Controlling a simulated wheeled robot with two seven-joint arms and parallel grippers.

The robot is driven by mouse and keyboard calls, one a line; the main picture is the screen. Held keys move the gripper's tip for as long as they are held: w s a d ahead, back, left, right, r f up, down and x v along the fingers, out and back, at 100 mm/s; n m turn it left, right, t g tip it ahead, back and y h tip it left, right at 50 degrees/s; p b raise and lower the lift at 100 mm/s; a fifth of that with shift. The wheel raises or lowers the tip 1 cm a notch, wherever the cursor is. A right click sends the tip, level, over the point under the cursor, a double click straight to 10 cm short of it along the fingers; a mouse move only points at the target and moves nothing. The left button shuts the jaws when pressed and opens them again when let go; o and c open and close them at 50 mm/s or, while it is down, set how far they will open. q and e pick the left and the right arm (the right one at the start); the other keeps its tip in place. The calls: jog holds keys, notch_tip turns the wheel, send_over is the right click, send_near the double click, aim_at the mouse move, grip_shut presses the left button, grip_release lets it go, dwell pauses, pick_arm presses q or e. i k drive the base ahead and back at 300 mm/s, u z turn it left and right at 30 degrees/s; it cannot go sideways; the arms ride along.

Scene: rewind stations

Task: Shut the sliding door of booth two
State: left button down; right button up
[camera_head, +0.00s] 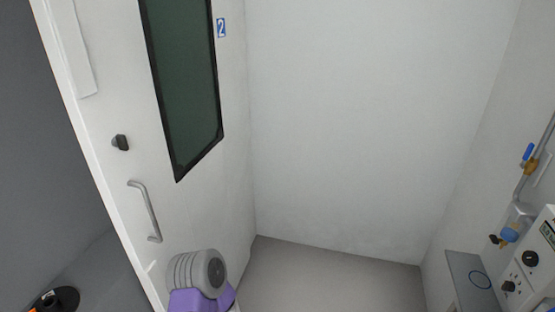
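The white sliding door (115,95) of booth two stands at the left in the head view. It has a dark window (183,80), a blue number 2 sign (221,28), a small black latch knob (120,142) and a vertical metal bar handle (148,212). Part of an arm of mine, grey and purple, shows at the bottom edge near the door's lower part. I cannot tell whether it touches the door. Neither gripper's fingers show.
White walls (360,110) and a grey floor (330,275) lie right of the door, with clear floor in the middle. At the right are a control box with knobs (530,258), a grey shelf (468,270) and pipes with valves (529,165). A black round object (58,299) lies at bottom left.

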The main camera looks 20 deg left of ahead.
aim_at(161, 75)
jog(key=i, duration=2.55)
jog(key=u, duration=1.9)
